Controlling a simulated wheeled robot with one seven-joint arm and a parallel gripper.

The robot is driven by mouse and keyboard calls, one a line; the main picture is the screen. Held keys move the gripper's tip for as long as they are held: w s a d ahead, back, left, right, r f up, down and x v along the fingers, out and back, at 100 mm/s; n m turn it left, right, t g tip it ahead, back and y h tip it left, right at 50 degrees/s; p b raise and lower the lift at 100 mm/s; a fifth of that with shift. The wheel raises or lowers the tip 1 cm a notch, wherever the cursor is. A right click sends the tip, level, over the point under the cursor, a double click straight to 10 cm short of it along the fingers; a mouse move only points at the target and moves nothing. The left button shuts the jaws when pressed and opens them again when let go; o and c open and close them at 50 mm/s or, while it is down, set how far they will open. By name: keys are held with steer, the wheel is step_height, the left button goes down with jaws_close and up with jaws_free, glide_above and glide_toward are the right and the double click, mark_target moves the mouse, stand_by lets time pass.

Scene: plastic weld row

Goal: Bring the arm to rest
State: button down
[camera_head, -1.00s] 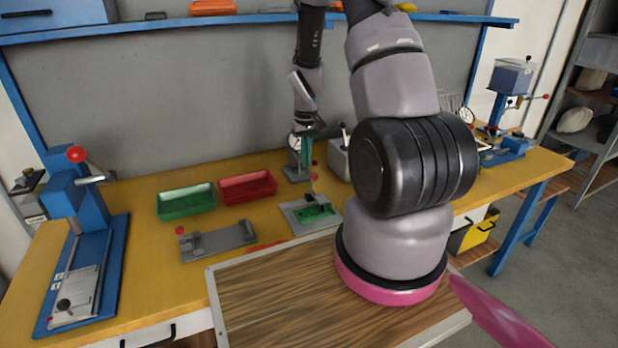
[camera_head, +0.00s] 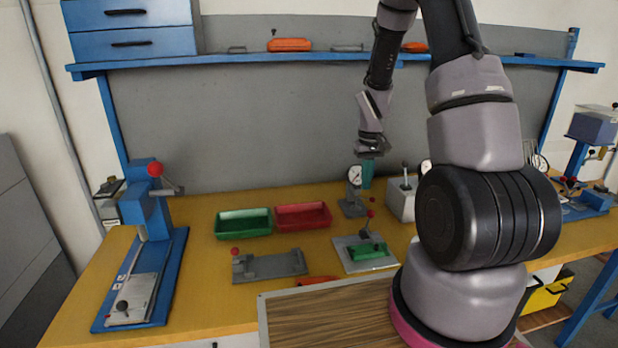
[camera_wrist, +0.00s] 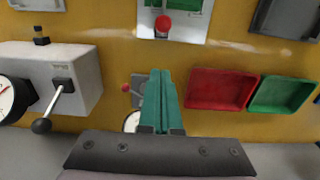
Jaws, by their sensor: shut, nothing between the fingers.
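My arm rises from its base at the right of the head view and bends over the bench. My gripper (camera_head: 368,172) hangs above the back of the yellow bench, in front of the grey back panel, pointing down. Its green fingers (camera_wrist: 160,104) show close together in the wrist view, with nothing between them. The fingers are apart from the things on the bench. In the head view my arm hides part of the bench's right side.
A dial gauge stand (camera_head: 353,195) and a grey box with a lever (camera_head: 401,200) stand near below my gripper. Green (camera_head: 243,222) and red (camera_head: 303,216) trays lie to the left. A blue press (camera_head: 150,240) stands at far left. A blue shelf (camera_head: 330,58) runs above.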

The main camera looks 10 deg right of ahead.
steer(key=s+a+r+m+t, duration=0.1)
steer(key=s+a+r+t, duration=0.15)
steer(key=r, duration=0.85)
steer(key=s+a+r+m+t, duration=0.15)
steer(key=s+r, duration=0.25)
steer(key=r, duration=0.6)
steer(key=s+a+r+m+t+y, duration=0.1)
steer(key=s+a+r, duration=0.1)
steer(key=s+r, duration=0.4)
steer(key=s+a+r+t+y, duration=0.1)
steer(key=s+a+r+t, duration=0.1)
steer(key=s+r, duration=0.4)
steer(key=s+a, duration=0.1)
steer(key=s, duration=0.2)
steer(key=shift+s+a+m, duration=0.15)
steer(key=shift+a+m, duration=0.05)
steer(key=shift+m, duration=0.15)
